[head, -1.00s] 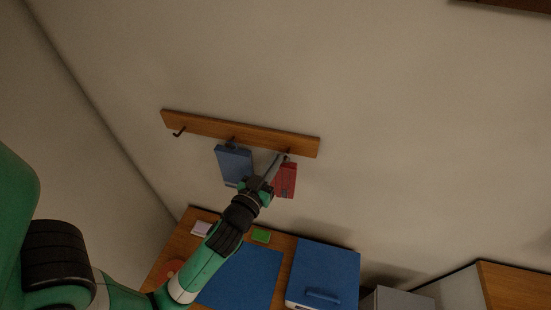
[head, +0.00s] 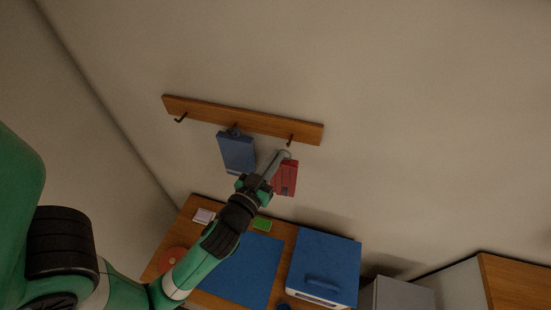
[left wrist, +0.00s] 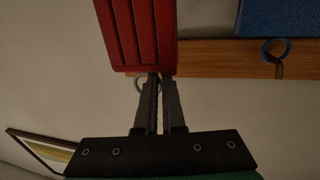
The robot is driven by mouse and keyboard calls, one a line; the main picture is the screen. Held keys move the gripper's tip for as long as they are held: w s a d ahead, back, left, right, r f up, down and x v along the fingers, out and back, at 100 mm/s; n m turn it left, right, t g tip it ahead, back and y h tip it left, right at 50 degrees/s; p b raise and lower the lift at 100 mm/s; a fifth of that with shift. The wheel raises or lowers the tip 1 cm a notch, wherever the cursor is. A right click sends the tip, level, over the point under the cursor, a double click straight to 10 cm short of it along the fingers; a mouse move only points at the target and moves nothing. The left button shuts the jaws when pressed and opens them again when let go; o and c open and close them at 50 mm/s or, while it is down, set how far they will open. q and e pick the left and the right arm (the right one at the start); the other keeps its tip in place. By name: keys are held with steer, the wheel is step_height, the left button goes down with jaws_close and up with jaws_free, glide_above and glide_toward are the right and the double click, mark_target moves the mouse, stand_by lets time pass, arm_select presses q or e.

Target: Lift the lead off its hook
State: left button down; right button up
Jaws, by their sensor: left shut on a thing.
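The lead is a red slab with a grey ring at its top (head: 286,179). In the left wrist view its red body (left wrist: 138,35) fills the top middle, upside down. My left gripper (head: 276,164) is shut on the lead's ring end; in the wrist view the closed fingers (left wrist: 158,82) overlap the ring. The right hook (head: 290,140) shows bare on the wooden rail (head: 250,121), just above the ring, with a small gap between them in the head view. Depth between ring and hook is hard to judge. My right gripper is not in view.
A blue slab (head: 237,150) hangs on the middle hook, close left of the lead. The left hook (head: 181,118) is empty. Below stand a desk (head: 184,232) with a blue mat (head: 247,270), a green block (head: 262,224) and a blue box (head: 325,263). The wall right of the rail is clear.

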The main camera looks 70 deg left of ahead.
arm_select(q)
steer(key=v, duration=0.1)
steer(key=b+v, duration=0.1)
steer(key=v, duration=0.3)
steer(key=shift+w+d, duration=0.3)
steer(key=shift+w, duration=0.05)
stand_by(0.4)
